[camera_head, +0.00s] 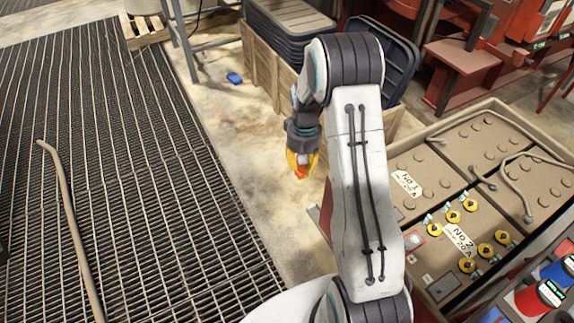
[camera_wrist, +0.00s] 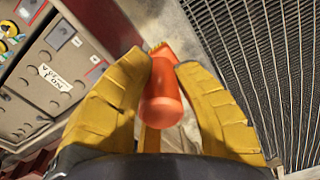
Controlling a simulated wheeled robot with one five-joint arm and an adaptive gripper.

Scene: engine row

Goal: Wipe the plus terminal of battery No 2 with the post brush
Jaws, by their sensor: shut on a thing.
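My gripper (camera_head: 302,165) hangs over the floor to the left of the battery tray, with yellow fingers pointing down. In the wrist view, the fingers (camera_wrist: 160,78) are closed around an orange-red handle, which I take to be the post brush (camera_wrist: 161,105); its bristles are not clearly visible. Battery No 2 (camera_head: 440,258) sits at the lower right with a white "No.2" label (camera_head: 458,240). The brush is well apart from the battery.
Battery No 1 (camera_head: 408,185) lies behind No 2 in the same tan tray (camera_head: 502,106). A hose (camera_head: 520,185) lies over the batteries at the right. Red and blue cans (camera_head: 540,295) stand at the lower right corner. Floor grating (camera_head: 130,170) fills the left.

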